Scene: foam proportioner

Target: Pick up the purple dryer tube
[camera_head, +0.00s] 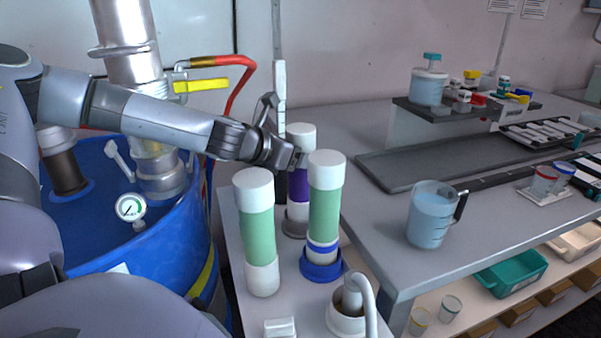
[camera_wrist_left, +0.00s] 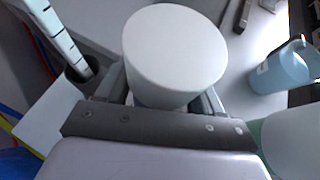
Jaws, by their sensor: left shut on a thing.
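The purple dryer tube (camera_head: 299,186) has a white cap and a purple band, and stands upright behind two green tubes in the head view. Its lower end is at a grey ring on the white stand. My left gripper (camera_head: 292,158) reaches it from the left and is shut on it just below the cap. In the left wrist view the white cap (camera_wrist_left: 175,55) fills the space between the fingers of my left gripper (camera_wrist_left: 165,98), and the purple band is mostly hidden below. My right gripper is not in view.
A green tube (camera_head: 258,235) stands at front left, and another (camera_head: 325,212) in a blue ring stands close to the purple tube. A white upright rod (camera_head: 281,95) stands behind. A blue drum (camera_head: 190,240) is left; a jug (camera_head: 432,215) is on the grey bench.

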